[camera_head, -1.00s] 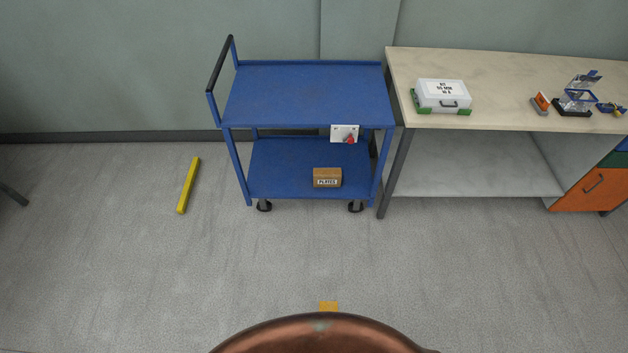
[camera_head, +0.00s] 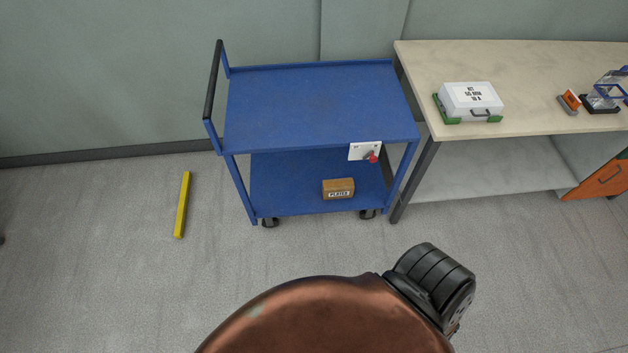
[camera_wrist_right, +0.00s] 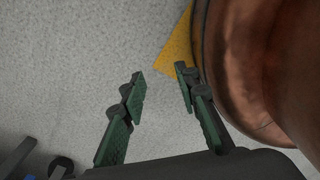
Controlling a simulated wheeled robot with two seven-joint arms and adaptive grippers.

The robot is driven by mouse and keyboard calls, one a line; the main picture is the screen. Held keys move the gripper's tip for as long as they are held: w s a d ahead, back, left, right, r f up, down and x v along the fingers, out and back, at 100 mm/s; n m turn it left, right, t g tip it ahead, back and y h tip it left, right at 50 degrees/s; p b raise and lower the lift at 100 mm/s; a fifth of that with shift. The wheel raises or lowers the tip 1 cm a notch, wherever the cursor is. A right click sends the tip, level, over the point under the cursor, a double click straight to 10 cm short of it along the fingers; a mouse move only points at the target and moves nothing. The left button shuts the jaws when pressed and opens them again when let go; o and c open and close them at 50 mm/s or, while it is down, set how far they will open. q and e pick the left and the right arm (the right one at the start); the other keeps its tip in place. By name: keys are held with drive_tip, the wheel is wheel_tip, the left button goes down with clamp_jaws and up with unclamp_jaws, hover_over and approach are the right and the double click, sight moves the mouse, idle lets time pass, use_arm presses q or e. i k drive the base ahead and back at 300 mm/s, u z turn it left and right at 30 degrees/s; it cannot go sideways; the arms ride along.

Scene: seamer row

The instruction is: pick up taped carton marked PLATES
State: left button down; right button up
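The taped carton marked PLATES (camera_head: 338,188) is a small brown box with a white label. It sits on the lower shelf of the blue cart (camera_head: 318,105), towards the right, below the upper shelf. My right gripper (camera_wrist_right: 160,82) shows in the right wrist view with its green-padded fingers apart and nothing between them. It is over the grey floor, beside my copper-coloured body, away from the carton. My left gripper is not in any view.
A white panel with a red knob (camera_head: 366,152) hangs at the cart's right front. A bench (camera_head: 520,75) stands to the right, bearing a white-and-green case (camera_head: 471,101). A yellow bar (camera_head: 182,205) lies on the floor at left. Floor before the cart is clear.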

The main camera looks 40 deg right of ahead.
sight(343, 187)
drive_tip(key=z, duration=0.1)
drive_tip(key=i, duration=0.8)
drive_tip(key=z, duration=0.8)
drive_tip(key=i, duration=0.7)
drive_tip(key=z, duration=0.5)
